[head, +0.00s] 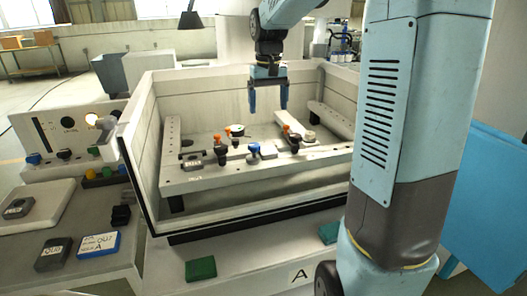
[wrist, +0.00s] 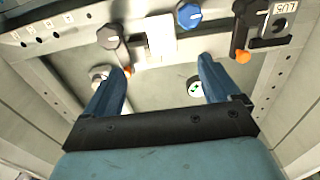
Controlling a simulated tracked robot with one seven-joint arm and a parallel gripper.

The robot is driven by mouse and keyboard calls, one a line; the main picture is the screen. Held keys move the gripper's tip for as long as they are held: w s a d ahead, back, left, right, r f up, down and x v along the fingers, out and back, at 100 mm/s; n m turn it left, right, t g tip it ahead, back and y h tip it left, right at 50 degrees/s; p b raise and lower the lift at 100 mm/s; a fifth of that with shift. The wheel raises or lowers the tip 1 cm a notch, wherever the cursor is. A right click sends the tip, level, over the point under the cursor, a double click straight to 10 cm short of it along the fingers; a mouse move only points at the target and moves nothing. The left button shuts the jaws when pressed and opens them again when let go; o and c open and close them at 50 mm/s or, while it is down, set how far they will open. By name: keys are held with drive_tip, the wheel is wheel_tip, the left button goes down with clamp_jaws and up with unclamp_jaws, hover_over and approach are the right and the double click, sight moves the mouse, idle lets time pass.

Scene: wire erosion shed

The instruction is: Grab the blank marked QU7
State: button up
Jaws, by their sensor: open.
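A dark block (head: 192,163) with a pale label lies at the left end of the pale fixture plate (head: 190,183) in the tank. My gripper (head: 268,110) is open and empty, pointing down above the back of the fixture. In the wrist view my gripper (wrist: 165,65) has nothing between its fingers, and the block is ahead of it to the right.
Orange-tipped clamps and a blue knob (head: 254,148) stand on the fixture. Tank walls (head: 140,150) surround it. Outside left are a dark labelled block (head: 53,254), a blue pad (head: 98,243) with a handwritten QU7 A card, and another dark block (head: 18,208) on a plate.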

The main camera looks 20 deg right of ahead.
drive_tip(key=w, duration=0.2)
hover_over(267, 148)
drive_tip(key=f, duration=0.9)
drive_tip(key=shift+w, duration=0.4)
drive_tip(key=shift+s+f, duration=0.2)
drive_tip(key=shift+f, duration=0.95)
drive_tip(key=shift+s+f, duration=0.2)
drive_tip(key=shift+f, duration=1.5)
clamp_jaws()
